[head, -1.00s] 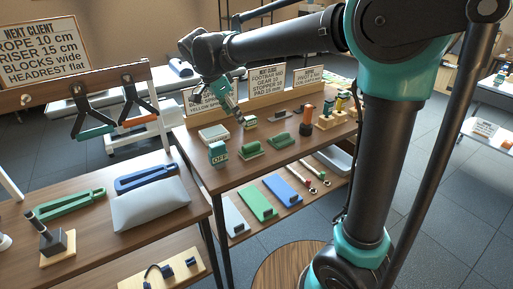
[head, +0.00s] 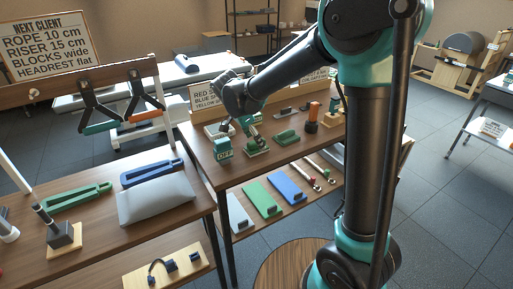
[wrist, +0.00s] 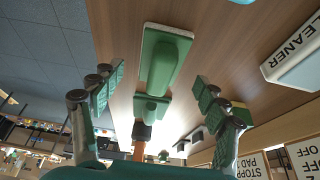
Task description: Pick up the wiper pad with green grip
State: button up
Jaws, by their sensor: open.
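A wiper pad with a green grip (wrist: 163,62) lies on the wooden table, centred between my fingers in the wrist view. In the head view the wiper pad (head: 257,152) lies just below my fingers. My gripper (head: 253,138) is open and empty above it. In the wrist view my gripper's fingers (wrist: 158,82) stand on both sides, apart from the pad. Another green piece (head: 287,138) lies just beyond; it also shows in the wrist view (wrist: 150,108).
A teal bottle (head: 223,148) stands left of the pad near the table's front edge. A white box marked CLEANER (wrist: 293,55) lies to the side. An orange-and-black tool (head: 312,117) stands farther right. Signs line the table's back.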

jog(key=shift+x, duration=1.35)
jog(key=shift+c, duration=0.6)
jog(key=c, duration=1.2)
